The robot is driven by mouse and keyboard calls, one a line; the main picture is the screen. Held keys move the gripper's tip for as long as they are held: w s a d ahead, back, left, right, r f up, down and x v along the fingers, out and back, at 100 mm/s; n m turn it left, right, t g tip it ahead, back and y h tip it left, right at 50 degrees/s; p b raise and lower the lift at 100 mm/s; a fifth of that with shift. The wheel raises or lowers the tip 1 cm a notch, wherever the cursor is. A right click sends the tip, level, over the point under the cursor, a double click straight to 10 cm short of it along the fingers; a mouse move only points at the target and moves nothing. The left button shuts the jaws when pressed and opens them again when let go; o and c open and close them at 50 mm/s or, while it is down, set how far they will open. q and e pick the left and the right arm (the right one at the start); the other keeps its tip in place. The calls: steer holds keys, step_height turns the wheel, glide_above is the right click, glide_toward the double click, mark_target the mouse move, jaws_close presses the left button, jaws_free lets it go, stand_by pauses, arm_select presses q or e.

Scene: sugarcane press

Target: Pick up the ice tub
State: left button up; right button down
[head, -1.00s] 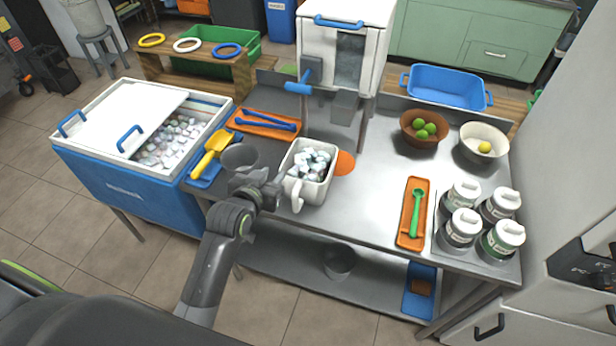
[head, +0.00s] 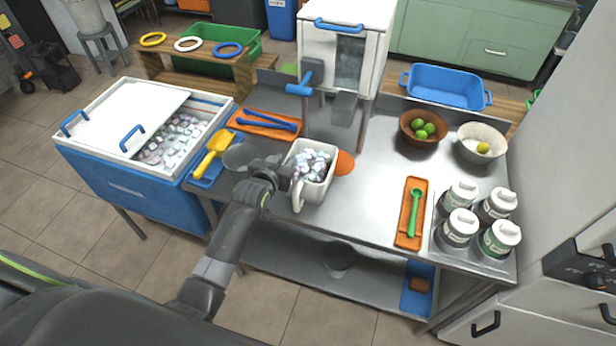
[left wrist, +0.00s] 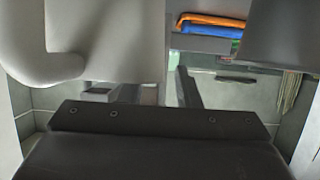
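The ice tub (head: 318,192) is a cream, square tub heaped with ice cubes, upright on the steel counter, with its handle on the front left. It fills the upper left of the left wrist view (left wrist: 105,40), where a curved handle shows. My left gripper (head: 277,168) is at the tub's left side, close to the handle. In the left wrist view its fingers stand apart, so it looks open. The tub partly hides the fingers, and I cannot tell whether they touch it. My right gripper is not in view.
A grey bowl (head: 240,157) stands just left of my gripper, beside a yellow scoop (head: 214,152). The blue ice chest (head: 140,190) is farther left. An orange disc (head: 345,163) lies right of the tub. The counter beyond it is clear up to the orange tray (head: 404,226).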

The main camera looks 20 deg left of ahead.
arm_select(q)
steer(key=shift+w+f, duration=0.15)
steer(key=shift+w, duration=0.2)
steer(key=shift+c, duration=0.3)
jaws_close()
stand_by(0.9)
